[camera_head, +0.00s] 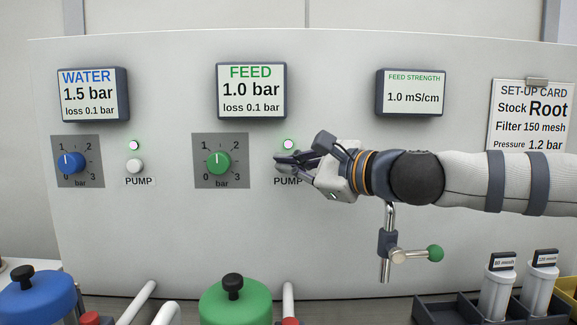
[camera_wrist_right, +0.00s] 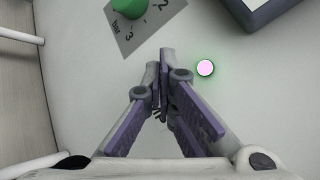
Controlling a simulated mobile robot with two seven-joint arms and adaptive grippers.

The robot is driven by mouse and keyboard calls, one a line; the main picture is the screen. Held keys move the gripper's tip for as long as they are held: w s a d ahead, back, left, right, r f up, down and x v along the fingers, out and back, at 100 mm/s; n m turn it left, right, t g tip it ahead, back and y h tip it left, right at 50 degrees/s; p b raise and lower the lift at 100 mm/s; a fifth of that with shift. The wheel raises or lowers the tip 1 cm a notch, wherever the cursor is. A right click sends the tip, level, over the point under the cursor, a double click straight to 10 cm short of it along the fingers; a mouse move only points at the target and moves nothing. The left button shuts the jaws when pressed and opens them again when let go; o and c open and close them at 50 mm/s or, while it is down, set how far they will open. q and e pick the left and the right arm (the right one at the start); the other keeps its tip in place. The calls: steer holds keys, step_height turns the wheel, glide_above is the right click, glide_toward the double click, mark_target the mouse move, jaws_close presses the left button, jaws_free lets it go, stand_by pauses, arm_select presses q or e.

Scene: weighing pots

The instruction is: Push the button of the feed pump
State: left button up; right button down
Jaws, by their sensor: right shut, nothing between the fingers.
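The feed panel has a FEED display (camera_head: 251,90) reading 1.0 bar, a green dial (camera_head: 219,163) and a round lamp (camera_head: 288,145). The lamp is pale pink with a green rim; the right wrist view shows it too (camera_wrist_right: 205,68), with a green glow around it. The PUMP label (camera_head: 287,181) is below. The feed pump button itself is hidden behind my right gripper (camera_head: 279,159) in the head view, and I cannot see it in the wrist view. The right gripper is shut and empty, its fingertips (camera_wrist_right: 164,58) just below the lamp; contact cannot be told. My left gripper is out of view.
The water panel has a blue dial (camera_head: 70,163) and a white pump button (camera_head: 135,166) at left. A green-handled valve (camera_head: 434,253) hangs below my right forearm. Blue (camera_head: 38,300) and green (camera_head: 236,303) tanks stand in front. A dark tray (camera_head: 440,310) with filters is at lower right.

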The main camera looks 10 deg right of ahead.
steer(key=s+a+p, duration=0.1)
steer(key=s, duration=0.5)
stand_by(0.3)
steer(key=shift+a, duration=0.1)
